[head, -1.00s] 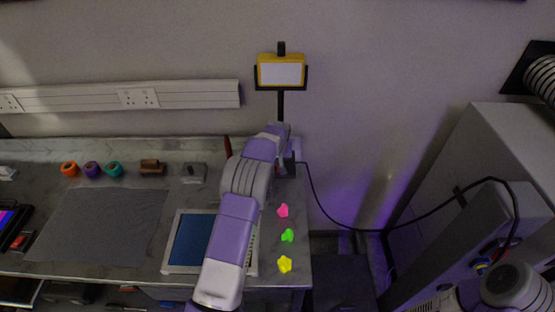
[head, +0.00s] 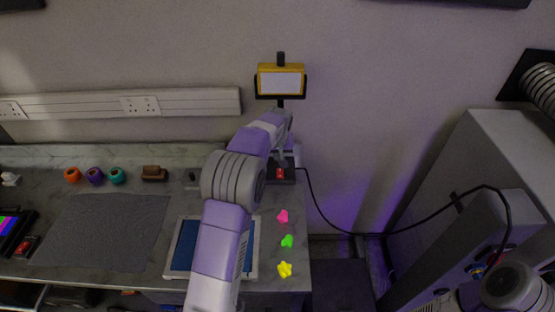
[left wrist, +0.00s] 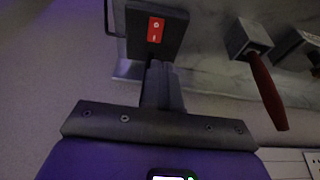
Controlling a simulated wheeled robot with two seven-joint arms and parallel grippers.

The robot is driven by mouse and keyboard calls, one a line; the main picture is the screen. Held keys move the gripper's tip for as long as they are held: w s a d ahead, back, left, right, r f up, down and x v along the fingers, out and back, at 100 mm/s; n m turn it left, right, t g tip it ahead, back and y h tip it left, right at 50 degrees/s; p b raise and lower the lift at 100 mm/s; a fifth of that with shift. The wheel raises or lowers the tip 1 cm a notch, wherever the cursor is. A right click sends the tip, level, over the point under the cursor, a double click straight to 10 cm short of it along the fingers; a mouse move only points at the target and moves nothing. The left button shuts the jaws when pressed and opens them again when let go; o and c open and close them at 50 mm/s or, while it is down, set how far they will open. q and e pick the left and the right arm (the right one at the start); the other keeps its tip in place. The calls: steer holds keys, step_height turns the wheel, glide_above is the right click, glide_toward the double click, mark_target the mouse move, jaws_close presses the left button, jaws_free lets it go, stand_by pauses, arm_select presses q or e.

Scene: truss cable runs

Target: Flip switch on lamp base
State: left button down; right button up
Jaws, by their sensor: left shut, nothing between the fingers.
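The yellow work lamp (head: 281,80) stands at the back right of the bench on a dark post. Its dark base (head: 290,177) carries a red rocker switch (head: 280,173). In the left wrist view the base (left wrist: 175,35) is at the top, with the red switch (left wrist: 156,30) facing the camera and showing white marks. My left gripper (head: 282,157) is shut and empty, just behind the switch in the head view. In the left wrist view its closed fingers (left wrist: 162,68) end just below the switch; I cannot tell whether they touch the base. My right gripper is out of view.
Pink (head: 283,216), green (head: 287,241) and yellow (head: 285,269) pieces lie along the bench's right edge. A black cable (head: 325,217) runs from the base to the grey cabinet (head: 510,150).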

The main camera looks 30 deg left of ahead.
mark_target(279, 170)
arm_select(q)
steer(key=shift+v, duration=1.05)
steer(key=shift+w+r+t, duration=0.25)
steer(key=shift+w+t, duration=0.05)
steer(key=shift+w, duration=0.45)
steer(key=x, duration=1.4)
steer(key=shift+s+f, duration=0.1)
steer(key=shift+s, duration=0.25)
steer(key=shift+a, duration=0.1)
